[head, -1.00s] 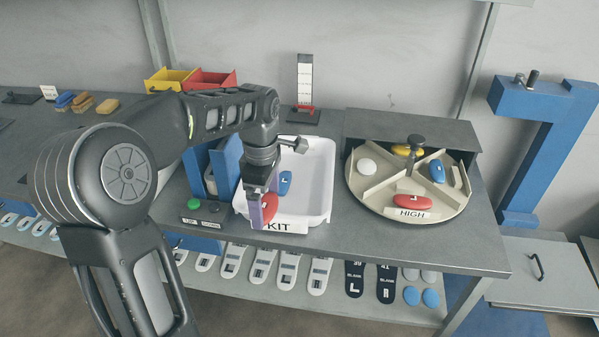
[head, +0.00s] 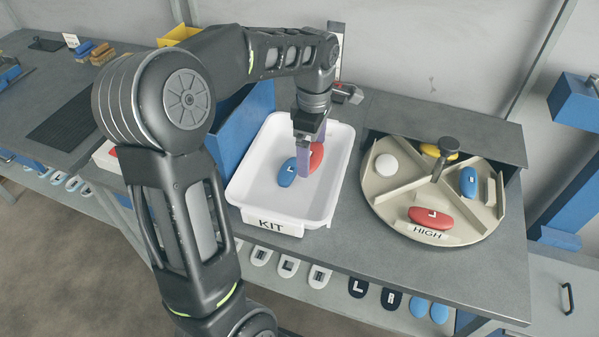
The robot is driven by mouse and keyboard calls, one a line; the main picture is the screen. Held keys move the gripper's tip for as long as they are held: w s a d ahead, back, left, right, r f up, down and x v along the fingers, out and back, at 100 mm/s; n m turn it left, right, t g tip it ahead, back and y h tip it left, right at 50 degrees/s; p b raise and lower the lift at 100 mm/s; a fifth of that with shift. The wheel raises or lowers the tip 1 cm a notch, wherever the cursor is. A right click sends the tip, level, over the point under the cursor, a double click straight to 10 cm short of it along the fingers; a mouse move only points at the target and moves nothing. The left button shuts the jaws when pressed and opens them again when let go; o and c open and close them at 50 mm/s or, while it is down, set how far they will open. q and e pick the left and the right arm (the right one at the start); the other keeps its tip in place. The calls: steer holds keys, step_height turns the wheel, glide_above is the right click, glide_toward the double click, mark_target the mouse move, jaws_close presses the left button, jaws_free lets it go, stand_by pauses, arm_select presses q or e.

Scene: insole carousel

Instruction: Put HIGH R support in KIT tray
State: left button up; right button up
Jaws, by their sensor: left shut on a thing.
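My left gripper (head: 312,152) is over the white KIT tray (head: 252,203), its purple fingers shut on a red support (head: 317,158). The fingers partly cover this support, and I cannot read a mark on it. I cannot tell whether it touches the tray floor. A blue support (head: 287,174) with a white mark lies in the tray, just left of the held one. Another red support (head: 431,217), marked L, sits on the carousel (head: 378,205) in the front compartment labelled HIGH. My right gripper is not in view.
Other carousel compartments hold a white piece (head: 386,164), a yellow piece (head: 440,148) and a blue piece (head: 468,182). A blue upright panel (head: 235,130) borders the tray's left side. The tray's front half is clear.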

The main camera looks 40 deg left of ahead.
arm_select(q)
glide_above(311, 187)
steer(key=shift+f, duration=3.1)
steer(key=shift+f, duration=0.1)
steer(key=shift+f, duration=1.8)
steer(key=shift+f, duration=0.15)
steer(key=o, duration=1.1)
